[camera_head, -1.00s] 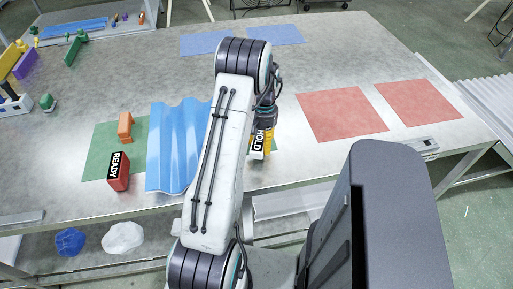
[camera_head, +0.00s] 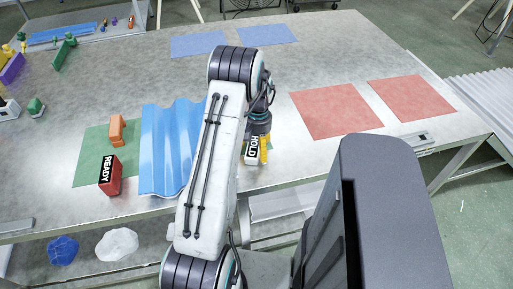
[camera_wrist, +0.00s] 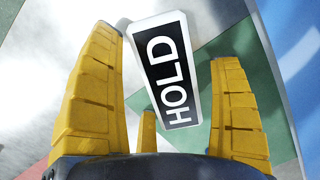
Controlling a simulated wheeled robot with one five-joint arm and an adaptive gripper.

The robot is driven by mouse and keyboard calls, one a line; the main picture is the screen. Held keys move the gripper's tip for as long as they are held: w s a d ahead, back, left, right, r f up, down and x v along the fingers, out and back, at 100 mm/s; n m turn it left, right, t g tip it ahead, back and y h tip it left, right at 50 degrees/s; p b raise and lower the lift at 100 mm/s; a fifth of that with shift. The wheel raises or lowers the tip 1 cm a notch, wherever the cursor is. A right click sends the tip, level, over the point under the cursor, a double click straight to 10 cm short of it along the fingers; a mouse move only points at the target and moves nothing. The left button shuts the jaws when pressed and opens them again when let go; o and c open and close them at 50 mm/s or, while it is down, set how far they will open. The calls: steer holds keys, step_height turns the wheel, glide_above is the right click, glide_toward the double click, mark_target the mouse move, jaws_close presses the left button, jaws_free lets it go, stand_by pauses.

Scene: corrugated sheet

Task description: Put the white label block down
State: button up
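The white label block (camera_head: 252,151) has a black face reading HOLD. It is at the end of my gripper (camera_head: 262,147), to the right of the blue corrugated sheet (camera_head: 170,150). Whether the block touches the surface below cannot be told.
A red READY block (camera_head: 110,176) and an orange block (camera_head: 117,130) stand on the green mat (camera_head: 88,160) left of the sheet. Two red mats (camera_head: 335,108) (camera_head: 412,97) lie empty at the right. Two blue mats (camera_head: 199,43) (camera_head: 266,35) lie at the back.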

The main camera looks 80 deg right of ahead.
mark_target(257, 143)
steer(key=shift+r, duration=0.1)
step_height(257, 143, up, 12)
steer(key=d, duration=0.1)
steer(key=shift+d, duration=0.2)
stand_by(0.5)
